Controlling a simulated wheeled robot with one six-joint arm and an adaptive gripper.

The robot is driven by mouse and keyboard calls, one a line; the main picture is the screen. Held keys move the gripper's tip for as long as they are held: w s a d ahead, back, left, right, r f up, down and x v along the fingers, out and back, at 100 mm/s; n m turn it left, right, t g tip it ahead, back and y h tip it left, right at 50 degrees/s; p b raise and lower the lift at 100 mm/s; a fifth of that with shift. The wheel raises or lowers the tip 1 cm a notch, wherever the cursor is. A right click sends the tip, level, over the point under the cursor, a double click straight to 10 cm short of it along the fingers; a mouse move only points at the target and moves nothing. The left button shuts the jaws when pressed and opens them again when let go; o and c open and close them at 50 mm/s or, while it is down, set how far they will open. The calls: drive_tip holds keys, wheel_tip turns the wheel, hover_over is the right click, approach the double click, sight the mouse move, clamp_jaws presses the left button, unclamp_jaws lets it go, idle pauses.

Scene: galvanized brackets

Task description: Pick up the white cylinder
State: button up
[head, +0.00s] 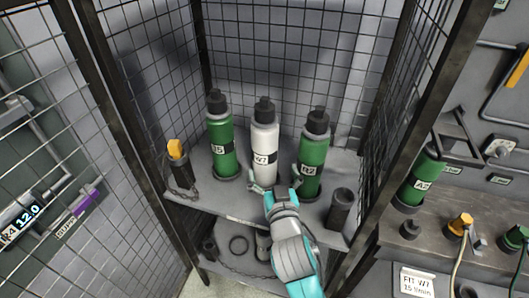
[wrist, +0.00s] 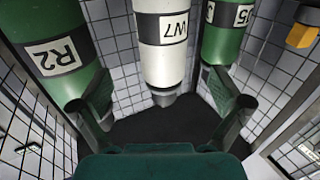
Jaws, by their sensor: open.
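The white cylinder (head: 264,152), with a black valve top and a W7 label, stands upright in the middle of a caged shelf. It also shows in the wrist view (wrist: 164,60), top centre, ahead of the gap between my fingers. My gripper (head: 275,181) is open and empty at the front of the cylinder's lower part. In the wrist view its two dark green fingers (wrist: 162,90) are spread to either side of the cylinder. I cannot tell whether either finger touches anything.
A green cylinder (head: 221,148) stands left of the white one. Another, labelled R2 (head: 312,155), stands close on the right, near my right finger. The shelf (head: 225,203) also holds a yellow-topped black item (head: 178,160) and an empty dark holder (head: 340,210). Mesh walls and posts (head: 395,150) enclose it.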

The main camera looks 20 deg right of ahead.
sight(265, 143)
drive_tip(key=w, duration=0.3)
drive_tip(key=w+d, duration=0.1)
drive_tip(key=w, duration=0.6)
drive_tip(key=shift+w+d, duration=0.15)
drive_tip(key=shift+w, duration=0.2)
drive_tip(key=c, duration=1.7)
drive_tip(key=shift+r, duration=0.2)
drive_tip(key=shift+c, duration=0.4)
